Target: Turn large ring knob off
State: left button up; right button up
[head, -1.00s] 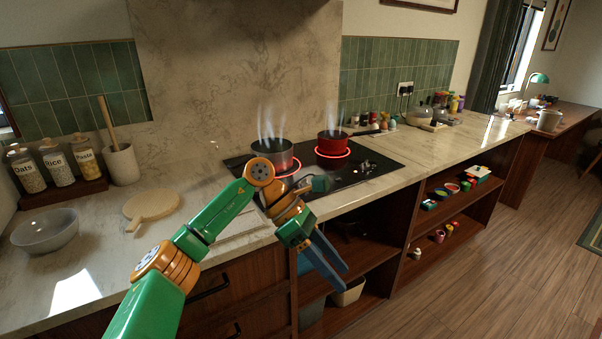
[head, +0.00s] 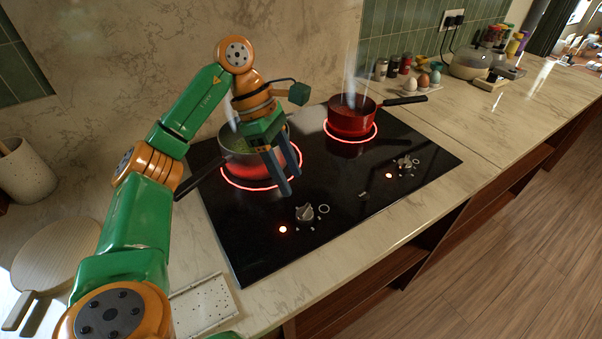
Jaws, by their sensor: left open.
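The black glass hob (head: 350,205) has two metal knobs along its front. The left knob (head: 305,212) has a larger circle mark beside it and a lit red light (head: 283,229). The right knob (head: 404,163) has a smaller circle mark and a lit red light (head: 389,175). The large ring (head: 232,184) glows red under a grey pot (head: 240,160). The small ring (head: 370,138) glows red under a red pot (head: 352,118). My left gripper (head: 289,180) is open and empty, fingers pointing down, behind and above the left knob, apart from it. My right gripper is not in view.
The grey pot's dark handle (head: 198,178) points left and the red pot's (head: 404,100) points right. Steam rises from the red pot. Spice jars (head: 393,66) and eggs (head: 423,82) stand behind it. A speckled white board (head: 203,305) lies left of the hob.

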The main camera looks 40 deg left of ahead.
aim_at(303, 209)
pick_arm(q)
jog(key=d+f, duration=0.1)
jog(key=s+d+f, duration=0.1)
jog(key=d+f, duration=0.1)
jog(key=shift+s+d+f, duration=0.2)
jog(key=shift+s+f, duration=0.1)
jog(key=shift+s, duration=0.05)
jog(key=shift+x, duration=0.9)
jog(key=shift+w+a+f, duration=0.2)
jog(key=shift+w+f, duration=0.05)
jog(key=shift+w, duration=0.05)
jog(key=shift+r, duration=0.1)
grip_shut()
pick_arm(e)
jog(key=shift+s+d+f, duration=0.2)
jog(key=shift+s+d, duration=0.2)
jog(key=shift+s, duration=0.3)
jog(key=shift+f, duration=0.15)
